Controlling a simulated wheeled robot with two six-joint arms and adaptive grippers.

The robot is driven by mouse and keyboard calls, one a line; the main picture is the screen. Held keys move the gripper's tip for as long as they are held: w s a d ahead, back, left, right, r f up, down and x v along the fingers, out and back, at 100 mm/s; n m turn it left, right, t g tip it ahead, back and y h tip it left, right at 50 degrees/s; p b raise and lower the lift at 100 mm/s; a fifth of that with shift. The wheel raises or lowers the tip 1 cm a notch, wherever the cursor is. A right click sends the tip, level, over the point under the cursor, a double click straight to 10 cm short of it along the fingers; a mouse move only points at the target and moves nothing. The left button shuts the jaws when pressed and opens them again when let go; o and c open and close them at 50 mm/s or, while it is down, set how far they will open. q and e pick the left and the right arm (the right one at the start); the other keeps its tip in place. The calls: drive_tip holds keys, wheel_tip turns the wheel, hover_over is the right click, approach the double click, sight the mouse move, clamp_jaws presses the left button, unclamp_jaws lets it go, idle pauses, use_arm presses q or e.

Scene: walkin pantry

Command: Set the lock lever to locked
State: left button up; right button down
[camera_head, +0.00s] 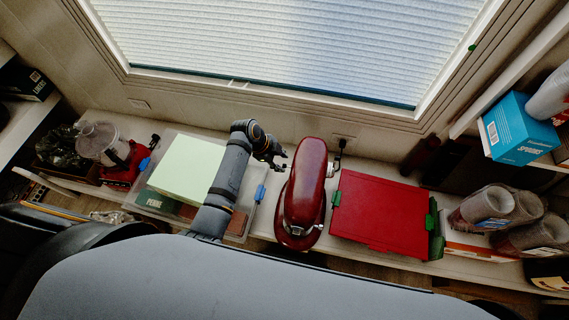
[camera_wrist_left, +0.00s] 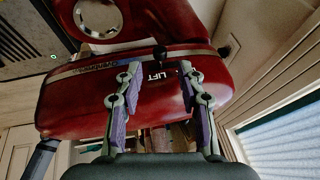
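A red stand mixer (camera_head: 304,195) stands on the counter in the middle of the head view. Its red body and silver band fill the upper part of the left wrist view (camera_wrist_left: 130,100). A small black knob (camera_wrist_left: 160,53), apparently the lock lever, sits on the band above the word "LIFT". My left gripper (camera_head: 280,161) is beside the mixer's upper left side. In the left wrist view its two purple-padded fingers (camera_wrist_left: 158,72) are spread apart, with the knob between and just beyond the tips. Nothing is held. The lever is too small to make out in the head view.
A clear bin with a pale green box (camera_head: 189,168) is left of the mixer, under my left arm. A red box with green clips (camera_head: 381,214) is close on the right. A red food processor (camera_head: 122,164) stands far left; cups (camera_head: 487,206) stand right. A window is behind.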

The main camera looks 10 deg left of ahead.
use_arm(q)
drive_tip(key=shift+x, duration=1.5)
clamp_jaws()
